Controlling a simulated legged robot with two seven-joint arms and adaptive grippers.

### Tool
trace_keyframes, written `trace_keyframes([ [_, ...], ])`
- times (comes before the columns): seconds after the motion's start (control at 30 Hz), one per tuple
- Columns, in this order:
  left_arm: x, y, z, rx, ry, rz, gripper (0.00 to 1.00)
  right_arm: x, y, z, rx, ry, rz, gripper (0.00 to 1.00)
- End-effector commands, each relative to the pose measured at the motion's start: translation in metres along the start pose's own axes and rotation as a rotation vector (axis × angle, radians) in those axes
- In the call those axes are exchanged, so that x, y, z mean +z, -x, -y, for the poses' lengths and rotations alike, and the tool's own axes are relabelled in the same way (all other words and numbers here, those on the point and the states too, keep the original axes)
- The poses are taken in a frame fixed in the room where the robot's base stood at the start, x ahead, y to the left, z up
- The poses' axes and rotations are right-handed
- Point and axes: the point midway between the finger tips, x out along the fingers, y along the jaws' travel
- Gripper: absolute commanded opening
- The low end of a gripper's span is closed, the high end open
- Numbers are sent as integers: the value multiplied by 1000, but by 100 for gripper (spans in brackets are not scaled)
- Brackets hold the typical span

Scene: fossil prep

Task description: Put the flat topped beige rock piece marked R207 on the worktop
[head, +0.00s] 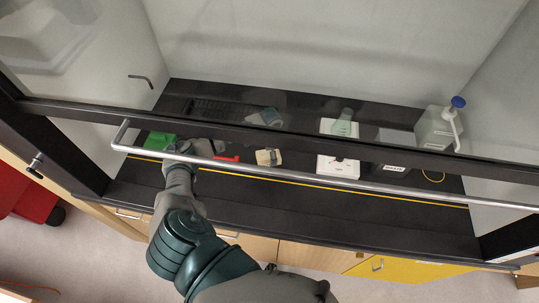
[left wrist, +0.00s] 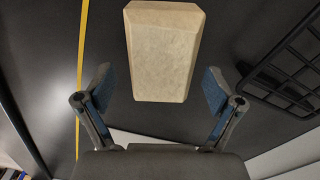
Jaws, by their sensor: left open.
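A beige rock piece (head: 268,157) with a flat face lies on the black worktop (head: 300,200), behind the yellow line. In the left wrist view a beige block (left wrist: 163,50) with bevelled edges is large and close, ahead of my fingers and roughly centred between them. No marking can be read on it. My left gripper (head: 207,148) reaches under the sash bar, left of the rock piece in the head view. In the left wrist view its two blue-padded fingers (left wrist: 160,95) are spread apart, with nothing held. My right gripper is not in view.
A sash with a metal bar (head: 300,178) crosses above the worktop. A green object (head: 160,140) and a red one (head: 228,158) are near my gripper. A black grid (left wrist: 290,65) lies behind. White equipment (head: 338,167) and a pump bottle (head: 437,130) stand right. The front strip is clear.

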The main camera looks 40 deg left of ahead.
Motion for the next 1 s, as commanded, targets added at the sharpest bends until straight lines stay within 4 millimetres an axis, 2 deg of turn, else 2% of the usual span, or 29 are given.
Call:
trace_keyframes([
  [0.3,2,70,4,0,1,-4,92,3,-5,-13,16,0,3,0],
  [0.43,2,90,4,0,2,-4,92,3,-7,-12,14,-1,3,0],
  [0.6,2,102,3,1,1,-2,92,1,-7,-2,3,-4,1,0],
  [0.73,1,103,1,0,0,-1,92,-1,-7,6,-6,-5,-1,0],
  [1.0,1,103,2,0,1,-1,92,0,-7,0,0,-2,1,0],
])
